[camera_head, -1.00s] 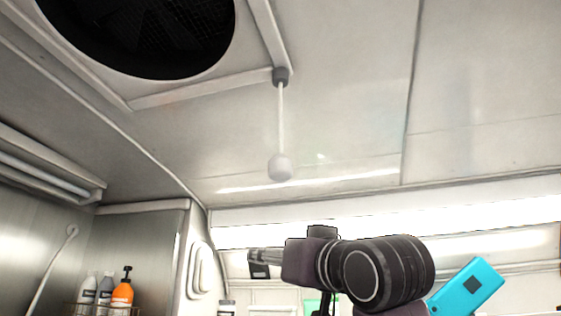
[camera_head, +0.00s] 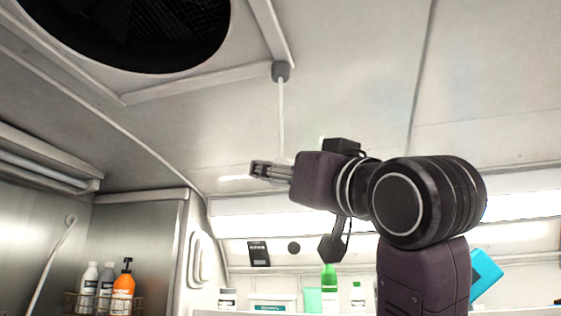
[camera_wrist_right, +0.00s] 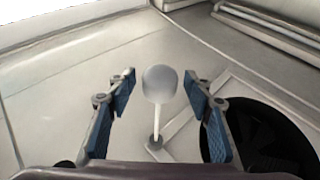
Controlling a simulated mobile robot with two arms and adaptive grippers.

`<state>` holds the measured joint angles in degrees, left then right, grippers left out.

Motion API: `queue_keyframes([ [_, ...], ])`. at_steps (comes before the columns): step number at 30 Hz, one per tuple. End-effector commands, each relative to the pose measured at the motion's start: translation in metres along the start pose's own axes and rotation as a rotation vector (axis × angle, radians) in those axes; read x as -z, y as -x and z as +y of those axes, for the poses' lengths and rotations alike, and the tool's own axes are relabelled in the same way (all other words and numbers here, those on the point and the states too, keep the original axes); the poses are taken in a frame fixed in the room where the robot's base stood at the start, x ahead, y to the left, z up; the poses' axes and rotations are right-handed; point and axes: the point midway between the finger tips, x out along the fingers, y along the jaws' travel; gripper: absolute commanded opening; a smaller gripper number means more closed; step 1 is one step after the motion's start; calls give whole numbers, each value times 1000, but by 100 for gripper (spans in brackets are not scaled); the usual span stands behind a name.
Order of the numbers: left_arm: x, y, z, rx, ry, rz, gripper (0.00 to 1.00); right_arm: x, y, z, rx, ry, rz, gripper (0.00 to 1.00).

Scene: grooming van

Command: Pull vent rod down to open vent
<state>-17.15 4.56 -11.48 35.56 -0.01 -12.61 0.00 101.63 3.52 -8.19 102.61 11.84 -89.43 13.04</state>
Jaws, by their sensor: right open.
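The vent rod (camera_head: 281,115) is thin and white and hangs from a grey mount at the corner of the ceiling vent frame. In the right wrist view the knob (camera_wrist_right: 160,83) shows between the two open blue-padded fingers of my right gripper (camera_wrist_right: 160,97), with a gap on each side. The fingers do not touch it. The round dark vent (camera_head: 130,30) is at the upper left of the head view, and it also shows at the lower right of the wrist view (camera_wrist_right: 262,140).
Several bottles stand in a rack (camera_head: 88,298) at lower left. A shelf (camera_head: 260,312) with a green bottle (camera_head: 328,278) and small containers runs along the back. A ceiling light bar (camera_head: 50,170) is at left. The ceiling around the rod is clear.

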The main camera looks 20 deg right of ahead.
Motion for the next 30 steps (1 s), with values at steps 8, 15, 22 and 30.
queue_keyframes([
  [8, -1, 2, 0, 0, 0, -1, 40, -1, -4, 0, 0, 1, 0, 47],
  [15, -1, 2, 0, 0, 0, -2, 40, 0, -4, 0, 0, 0, 0, 28],
  [22, -1, 2, 0, 0, 0, -2, 40, 0, -4, 0, 0, 0, 0, 3],
  [30, -1, 1, 0, 0, 0, -2, 40, -1, -4, 0, 0, 0, 1, 0],
])
